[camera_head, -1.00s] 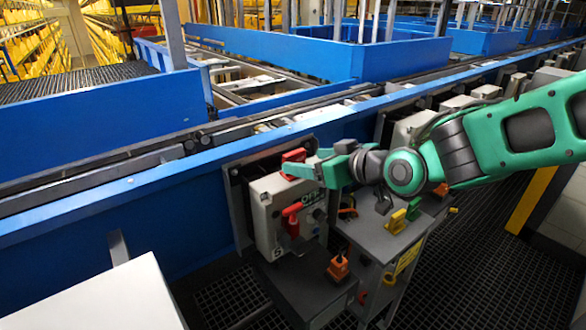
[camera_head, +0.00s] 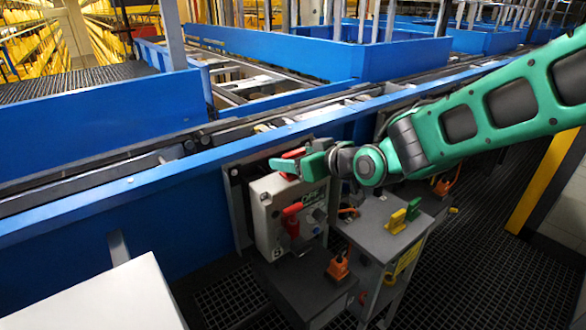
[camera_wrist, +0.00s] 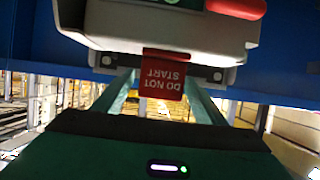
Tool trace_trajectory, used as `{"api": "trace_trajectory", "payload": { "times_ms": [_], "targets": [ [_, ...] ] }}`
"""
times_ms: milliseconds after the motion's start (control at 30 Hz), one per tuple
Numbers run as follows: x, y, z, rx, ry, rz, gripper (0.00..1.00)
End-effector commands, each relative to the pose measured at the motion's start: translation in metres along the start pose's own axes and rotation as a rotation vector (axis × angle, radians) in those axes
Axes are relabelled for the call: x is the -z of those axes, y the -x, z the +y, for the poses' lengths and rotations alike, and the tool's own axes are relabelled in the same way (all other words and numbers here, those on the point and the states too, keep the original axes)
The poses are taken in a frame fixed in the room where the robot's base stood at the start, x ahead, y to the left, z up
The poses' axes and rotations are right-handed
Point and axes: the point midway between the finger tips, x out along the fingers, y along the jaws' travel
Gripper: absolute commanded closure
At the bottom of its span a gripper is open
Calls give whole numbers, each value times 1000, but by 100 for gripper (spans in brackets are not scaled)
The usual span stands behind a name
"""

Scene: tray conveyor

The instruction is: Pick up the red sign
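The red sign (camera_head: 294,154) sits at the top of the grey control box (camera_head: 264,214) on the conveyor's side. In the wrist view the sign (camera_wrist: 163,76) reads "DO NOT START" upside down and hangs at the box's edge. My gripper (camera_head: 298,164) is at the top of the box, its green fingers partly covering the sign. In the wrist view the fingers of my gripper (camera_wrist: 160,90) are apart, one on each side of the sign, with gaps visible. The fingers look open and not closed on it.
A red handle (camera_head: 291,214) is on the box front below the sign. An orange item (camera_head: 338,268) and yellow (camera_head: 397,221) and green (camera_head: 413,208) pieces stand on grey stands nearby. The blue conveyor wall (camera_head: 100,207) is behind the box. A white surface (camera_head: 95,300) is lower left.

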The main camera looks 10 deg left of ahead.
Motion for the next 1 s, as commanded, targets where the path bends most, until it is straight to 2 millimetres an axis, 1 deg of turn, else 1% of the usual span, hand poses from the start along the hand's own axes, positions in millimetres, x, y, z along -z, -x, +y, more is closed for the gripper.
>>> {"api": "trace_trajectory", "payload": {
  "times_ms": [33, 133, 167, 433, 567, 733, 833, 900, 1000],
  "targets": [
    [0, 0, 0, 0, 0, 0, 49],
    [0, 0, 0, 0, 0, 0, 73],
    [0, 0, 0, 0, 0, 0, 77],
    [1, 0, 0, 0, 0, 1, 77],
    [5, 2, 0, 0, 0, 2, 77],
    [23, 9, 0, 0, 0, 6, 77],
    [41, 17, 1, -2, 1, 7, 77],
    [47, 24, -17, 5, 3, 6, 77],
    [57, 36, -39, 4, 3, 5, 77]
  ]
}}
